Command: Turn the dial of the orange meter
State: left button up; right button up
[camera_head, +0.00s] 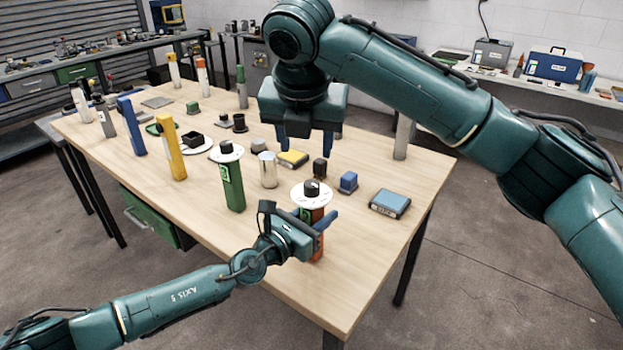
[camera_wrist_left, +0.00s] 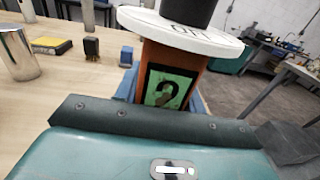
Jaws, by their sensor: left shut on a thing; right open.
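The orange meter (camera_head: 318,246) stands upright near the front right edge of the wooden table. It has a white disc (camera_head: 301,195) on top with a black dial knob (camera_head: 312,187). In the left wrist view the orange body (camera_wrist_left: 188,55) carries a green label, and the disc and part of the knob show above. My left gripper (camera_head: 318,232) is shut around the meter's body, below the disc. My right gripper (camera_head: 307,145) is open and empty, pointing down above the table behind the meter, apart from the dial.
A green meter (camera_head: 232,187) and a metal cylinder (camera_head: 268,170) stand left of the orange one. A small black block (camera_head: 320,168), a blue block (camera_head: 348,182) and a blue box (camera_head: 389,203) lie behind and to the right. A yellow post (camera_head: 171,150) stands farther left.

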aim_at(312, 183)
jog(key=shift+n, duration=0.4)
jog(key=x, duration=1.1)
jog(key=shift+s+d+f, duration=0.1)
jog(key=shift+d+f, duration=0.1)
jog(key=shift+d, duration=0.2)
jog(key=c, duration=1)
dwell(0.6)
jog(key=o, duration=1)
